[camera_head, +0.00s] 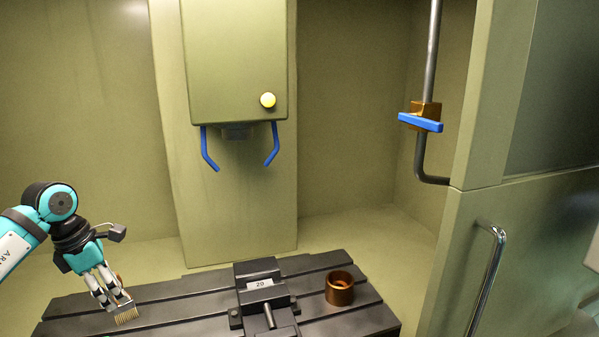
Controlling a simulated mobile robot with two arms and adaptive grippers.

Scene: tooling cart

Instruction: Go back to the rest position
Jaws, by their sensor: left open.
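My left gripper (112,299) comes in from the left and points down over the left end of the dark slotted table (185,313). Its fingers are open. A brush with pale bristles (126,316) is right at the fingertips, on or just above the table. The fingers hide part of it, and I cannot tell whether they touch it. My right gripper is not in view.
A dark vise (262,288) marked 20 stands mid-table, with a copper-coloured cup (339,288) to its right. A green machine head (235,60) with blue hooks hangs above. A pipe with a blue-handled valve (420,122) and a door handle (487,280) are at right.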

